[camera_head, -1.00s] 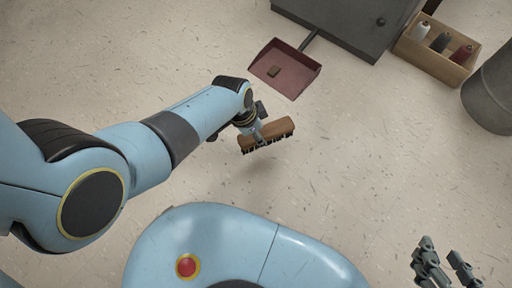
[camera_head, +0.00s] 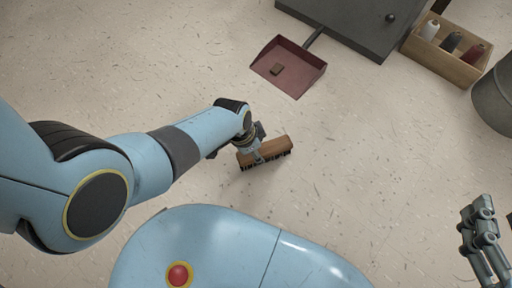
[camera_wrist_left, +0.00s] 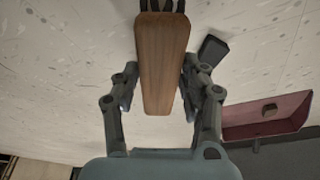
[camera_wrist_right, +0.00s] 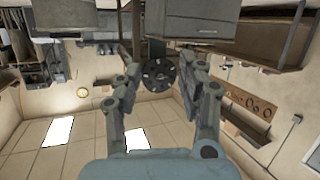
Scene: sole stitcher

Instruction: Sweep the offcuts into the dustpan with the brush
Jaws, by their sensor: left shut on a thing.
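The brush (camera_head: 268,148) has a brown wooden back and dark bristles that face down, with a shadow close under it. My left gripper (camera_head: 259,157) is shut on it. In the left wrist view the brush's wooden back (camera_wrist_left: 163,62) sits between the fingers. The dark red dustpan (camera_head: 305,76) lies on the floor beyond the brush, its handle toward the grey cabinet. One small brown offcut (camera_head: 276,69) lies in the dustpan; it also shows in the left wrist view (camera_wrist_left: 269,110). My right gripper (camera_head: 488,240) is at the right edge, with its fingers apart and nothing between them.
A grey cabinet (camera_head: 345,22) stands behind the dustpan. A wooden box (camera_head: 440,58) with thread spools stands to its right, and a grey bin (camera_head: 497,95) at the right edge. The speckled floor between brush and dustpan is clear.

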